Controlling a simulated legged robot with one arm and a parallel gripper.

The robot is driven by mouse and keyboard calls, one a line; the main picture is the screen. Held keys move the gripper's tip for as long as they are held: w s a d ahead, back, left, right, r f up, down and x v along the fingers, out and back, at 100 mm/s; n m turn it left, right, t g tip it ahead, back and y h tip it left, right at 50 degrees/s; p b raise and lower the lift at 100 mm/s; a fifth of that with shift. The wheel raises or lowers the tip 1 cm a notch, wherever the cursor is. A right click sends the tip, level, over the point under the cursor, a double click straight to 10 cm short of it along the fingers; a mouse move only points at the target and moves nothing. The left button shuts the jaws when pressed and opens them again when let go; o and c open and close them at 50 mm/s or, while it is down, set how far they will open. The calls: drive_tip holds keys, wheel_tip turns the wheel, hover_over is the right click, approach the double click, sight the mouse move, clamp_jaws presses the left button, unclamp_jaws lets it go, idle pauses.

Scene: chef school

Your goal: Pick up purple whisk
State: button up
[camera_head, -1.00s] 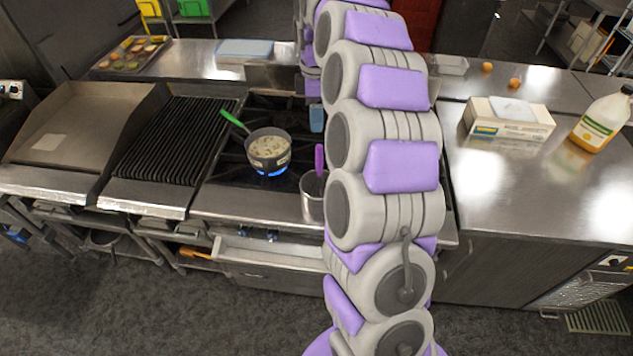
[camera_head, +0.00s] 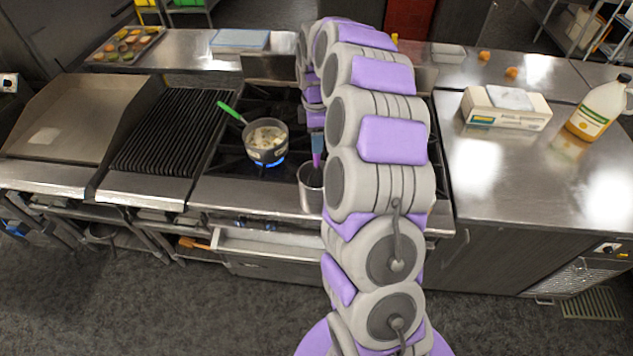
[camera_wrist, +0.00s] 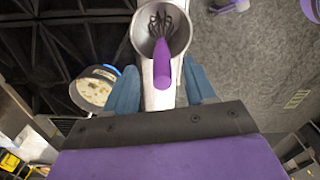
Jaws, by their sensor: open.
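The purple whisk (camera_wrist: 161,62) stands in a metal pot (camera_wrist: 146,38) with its dark wires down inside and its purple handle toward the wrist camera. In the head view the metal pot (camera_head: 311,187) is at the front edge of the stove, and a bit of the purple handle (camera_head: 316,159) shows above it. My gripper (camera_wrist: 162,88) is open, with one blue finger on each side of the handle's end in the wrist view. In the head view my gripper (camera_head: 317,143) is just above the pot, partly hidden by my arm.
A pan of food with a green handle (camera_head: 266,142) sits over a blue flame left of the pot. A grill (camera_head: 170,130) and flat griddle (camera_head: 85,120) lie further left. A white box (camera_head: 506,107) and a bottle (camera_head: 598,108) stand on the right counter. A drawer (camera_head: 265,243) is open below.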

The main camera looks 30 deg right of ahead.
drive_tip(key=shift+s+f, duration=0.1)
drive_tip(key=shift+f, duration=2.5)
drive_tip(key=shift+c, duration=0.5)
clamp_jaws()
